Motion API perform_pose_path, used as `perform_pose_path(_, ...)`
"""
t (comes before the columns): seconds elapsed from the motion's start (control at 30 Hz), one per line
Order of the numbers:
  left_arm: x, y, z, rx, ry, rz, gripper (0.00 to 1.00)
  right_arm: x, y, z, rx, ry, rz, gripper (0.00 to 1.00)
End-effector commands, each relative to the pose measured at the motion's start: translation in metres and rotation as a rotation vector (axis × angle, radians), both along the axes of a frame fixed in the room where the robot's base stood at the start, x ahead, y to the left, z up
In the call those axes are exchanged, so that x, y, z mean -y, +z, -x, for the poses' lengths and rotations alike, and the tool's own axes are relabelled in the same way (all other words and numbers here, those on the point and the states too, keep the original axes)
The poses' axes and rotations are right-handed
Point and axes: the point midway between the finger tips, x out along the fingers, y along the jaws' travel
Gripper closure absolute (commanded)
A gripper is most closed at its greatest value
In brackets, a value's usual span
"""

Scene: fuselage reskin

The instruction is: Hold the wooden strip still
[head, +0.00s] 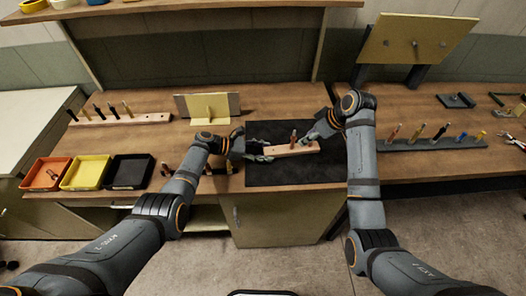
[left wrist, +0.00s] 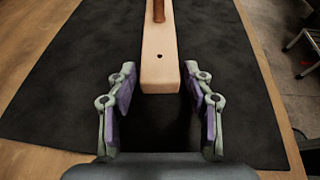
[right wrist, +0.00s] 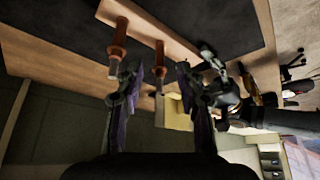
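The wooden strip (head: 291,149) lies on the black mat (head: 270,174), with a reddish-brown handled tool (head: 293,138) standing in it. In the left wrist view, the strip's near end (left wrist: 160,72) has a small dark hole and lies between the spread fingers. My left gripper (head: 264,157) is open at the strip's left end, with gaps on both sides (left wrist: 160,88). My right gripper (head: 310,137) is open above the strip's right part. In the right wrist view, two orange-brown handles (right wrist: 118,42) stand from the strip (right wrist: 150,25); one appears between the open fingers (right wrist: 158,78).
Orange (head: 46,174), yellow (head: 86,172) and black (head: 128,171) trays stand at the left. A wooden tool rack (head: 120,119) is behind them. A dark rack (head: 430,144) with several tools is at the right. A panel on a stand (head: 208,106) is behind the mat.

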Motion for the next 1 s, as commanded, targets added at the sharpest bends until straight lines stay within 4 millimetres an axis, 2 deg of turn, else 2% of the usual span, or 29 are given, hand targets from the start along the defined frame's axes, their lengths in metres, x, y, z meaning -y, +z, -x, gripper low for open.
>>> perform_pose_path(0.03,0.0,0.0,0.0,0.0,0.0,0.0,0.6,0.0,0.0,0.0,0.0,0.0,0.0,0.62)
perform_pose_path(0.3,0.0,0.0,0.0,0.0,0.0,0.0,0.95,0.0,0.0,0.0,0.0,0.0,0.0,0.64)
perform_pose_path(0.47,0.0,0.0,0.0,0.0,0.0,0.0,0.95,-0.001,0.0,0.0,-0.03,-0.071,-0.022,0.64)
perform_pose_path(0.57,-0.001,0.0,0.0,0.0,0.0,0.0,0.95,-0.003,0.001,-0.001,-0.1,-0.241,-0.071,0.64)
perform_pose_path(0.67,-0.001,0.0,0.0,0.0,0.0,-0.001,0.95,-0.004,0.001,-0.001,-0.202,-0.496,-0.144,0.64)
perform_pose_path(1.0,-0.001,0.0,0.0,0.0,0.001,-0.001,0.95,-0.011,0.005,-0.003,-0.541,-1.462,-0.432,0.64)
